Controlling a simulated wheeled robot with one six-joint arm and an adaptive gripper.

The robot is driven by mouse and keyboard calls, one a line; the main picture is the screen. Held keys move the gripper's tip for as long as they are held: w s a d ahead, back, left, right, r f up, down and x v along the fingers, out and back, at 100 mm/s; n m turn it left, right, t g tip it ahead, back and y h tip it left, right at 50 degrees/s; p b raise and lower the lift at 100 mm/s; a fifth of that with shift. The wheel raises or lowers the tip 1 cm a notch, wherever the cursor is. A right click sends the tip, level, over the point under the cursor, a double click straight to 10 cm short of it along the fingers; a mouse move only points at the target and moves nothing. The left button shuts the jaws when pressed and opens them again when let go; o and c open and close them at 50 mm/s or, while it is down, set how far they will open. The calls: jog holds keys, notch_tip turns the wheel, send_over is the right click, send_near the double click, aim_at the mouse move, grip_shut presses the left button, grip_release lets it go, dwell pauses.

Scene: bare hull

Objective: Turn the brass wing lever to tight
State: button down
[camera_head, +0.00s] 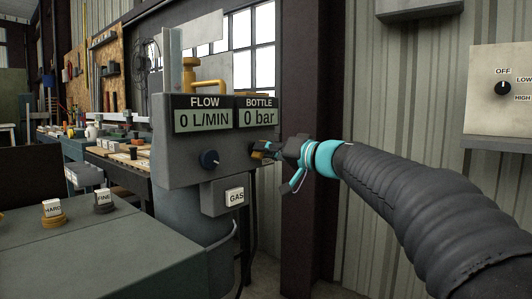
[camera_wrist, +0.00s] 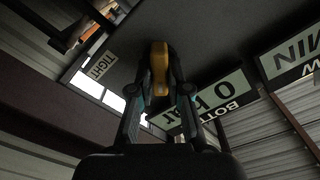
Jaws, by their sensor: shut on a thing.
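The brass wing lever (camera_wrist: 159,62) sits on the side of the grey gas unit (camera_head: 186,150), below the BOTTLE display (camera_head: 257,116), which reads 0 bar. In the head view only a small brass-coloured part of the lever (camera_head: 257,154) shows beside my gripper (camera_head: 266,150). In the wrist view my gripper (camera_wrist: 160,80) is shut on the lever, with one finger on each side of it. A TIGHT label (camera_wrist: 101,65) is on the panel left of the lever in that view. The lever's long axis points roughly up and down there.
The FLOW display (camera_head: 203,120) reads 0 L/MIN. A bench with HARD (camera_head: 52,211) and FINE (camera_head: 103,201) pieces stands at left. A switch panel (camera_head: 502,90) hangs on the right wall.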

jog(key=m+b, duration=0.1)
jog(key=m, duration=0.8)
jog(key=shift+f+m, duration=0.1)
jog(key=shift+m, duration=0.3)
dwell(0.4)
jog(key=c, duration=1.1)
grip_release()
jog(key=v, duration=1.2)
